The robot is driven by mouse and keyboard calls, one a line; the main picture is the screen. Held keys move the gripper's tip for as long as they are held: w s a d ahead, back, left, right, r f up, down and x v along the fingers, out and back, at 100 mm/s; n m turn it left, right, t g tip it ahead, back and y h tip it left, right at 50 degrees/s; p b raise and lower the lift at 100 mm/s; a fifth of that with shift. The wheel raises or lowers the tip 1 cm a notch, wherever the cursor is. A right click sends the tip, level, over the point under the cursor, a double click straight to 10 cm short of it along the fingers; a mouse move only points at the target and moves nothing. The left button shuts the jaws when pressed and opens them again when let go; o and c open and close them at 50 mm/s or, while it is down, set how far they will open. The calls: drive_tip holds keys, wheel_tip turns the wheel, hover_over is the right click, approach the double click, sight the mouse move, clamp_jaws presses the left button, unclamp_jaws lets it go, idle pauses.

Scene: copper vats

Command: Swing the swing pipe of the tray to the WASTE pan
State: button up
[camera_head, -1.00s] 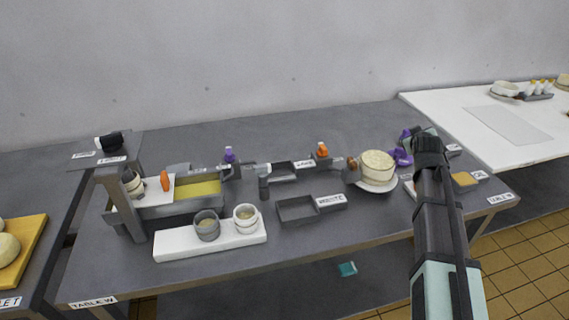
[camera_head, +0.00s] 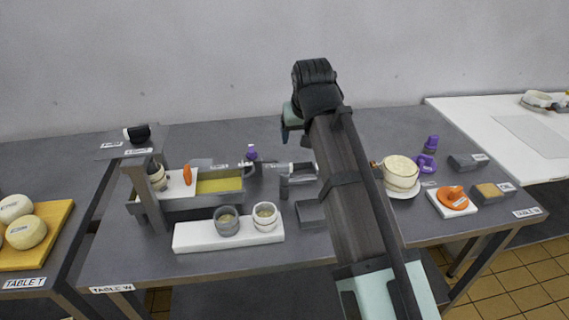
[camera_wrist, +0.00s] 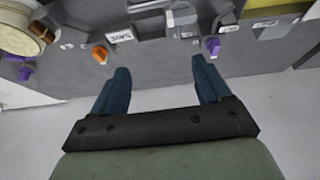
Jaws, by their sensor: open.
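The long grey tray (camera_head: 185,205) with yellow contents stands at the left of the table in the head view. The swing pipe (camera_head: 285,168) is at its right end, pointing right, beside a dark upright post (camera_head: 284,187). The WASTE pan (camera_head: 310,215) lies in front and to the right, partly hidden by my arm. In the wrist view, the SAVE label (camera_wrist: 118,36) marks the other pan (camera_wrist: 150,24), which my arm hides in the head view. My gripper (camera_wrist: 160,65) is open and empty, above the back of the table, apart from the pipe.
A white board (camera_head: 230,235) with two cups stands before the tray. An orange knob (camera_wrist: 100,54) and a purple knob (camera_wrist: 213,45) stand near the fingers.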

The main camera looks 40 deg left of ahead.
sight(284, 166)
drive_tip(key=s+a, duration=0.1)
drive_tip(key=s, duration=0.3)
drive_tip(key=shift+g, duration=0.3)
drive_tip(key=x, duration=1.2)
drive_tip(key=shift+a+f, duration=0.1)
drive_tip(key=shift+f, duration=0.15)
drive_tip(key=shift+c, duration=0.2)
clamp_jaws()
